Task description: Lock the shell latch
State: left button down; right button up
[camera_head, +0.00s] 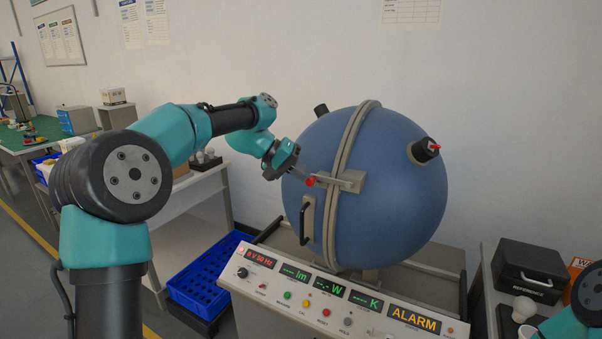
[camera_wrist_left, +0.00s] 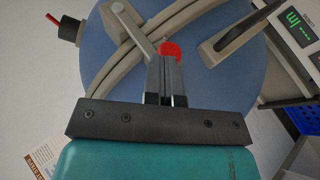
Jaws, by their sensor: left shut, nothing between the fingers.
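A large blue sphere (camera_head: 395,190) stands behind the control panel, with a beige seam band (camera_head: 343,150) around it. The shell latch (camera_head: 345,181) sits across the seam; its lever ends in a red knob (camera_head: 311,181) pointing left.
A black handle (camera_head: 304,224) sticks out below the latch. The control panel (camera_head: 340,305) with a lit ALARM display runs along the front. A black case (camera_head: 530,270) and a white bulb (camera_head: 523,308) are at right.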

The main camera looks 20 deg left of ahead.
pick_arm(q)
jog(key=d+r+v, duration=0.1)
jog(key=v, duration=1.2)
jog(key=shift+w+r, duration=0.2)
